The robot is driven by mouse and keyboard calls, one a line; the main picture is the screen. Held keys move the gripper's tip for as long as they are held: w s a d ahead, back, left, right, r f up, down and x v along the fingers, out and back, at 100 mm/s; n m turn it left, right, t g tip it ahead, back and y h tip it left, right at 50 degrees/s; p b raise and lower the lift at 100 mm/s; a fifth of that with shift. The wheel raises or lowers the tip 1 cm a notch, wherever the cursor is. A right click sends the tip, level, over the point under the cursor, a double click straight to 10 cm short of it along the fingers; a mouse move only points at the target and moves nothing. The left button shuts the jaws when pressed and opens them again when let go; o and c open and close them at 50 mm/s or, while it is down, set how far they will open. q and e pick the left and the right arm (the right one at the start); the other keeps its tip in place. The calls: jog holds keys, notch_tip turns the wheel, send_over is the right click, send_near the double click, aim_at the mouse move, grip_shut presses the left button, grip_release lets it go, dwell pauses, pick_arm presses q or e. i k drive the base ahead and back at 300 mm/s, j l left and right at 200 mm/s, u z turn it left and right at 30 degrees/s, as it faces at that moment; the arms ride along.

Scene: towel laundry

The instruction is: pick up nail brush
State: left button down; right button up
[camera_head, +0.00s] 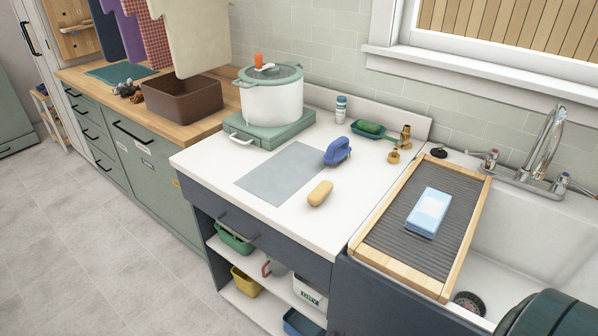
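Two brush-like things lie on the white countertop (270,212). One is a blue brush with a looped handle (338,151), at the right edge of a grey mat. The other is a small tan-yellow rounded block (320,193) with a paler underside, nearer the front edge. I cannot tell for sure which of them is the nail brush. Both lie free, apart from each other. Neither of my grippers shows in the head view.
A white lidded pot (272,100) stands on a green base at the back left. A blue-white block (428,212) lies on a ribbed washboard (372,243) beside the sink (530,235). A green dish (383,134) and brass pieces (405,137) stand behind. Counter around the tan block is clear.

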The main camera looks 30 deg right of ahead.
aim_at(316, 197)
jog(key=z, duration=1.1)
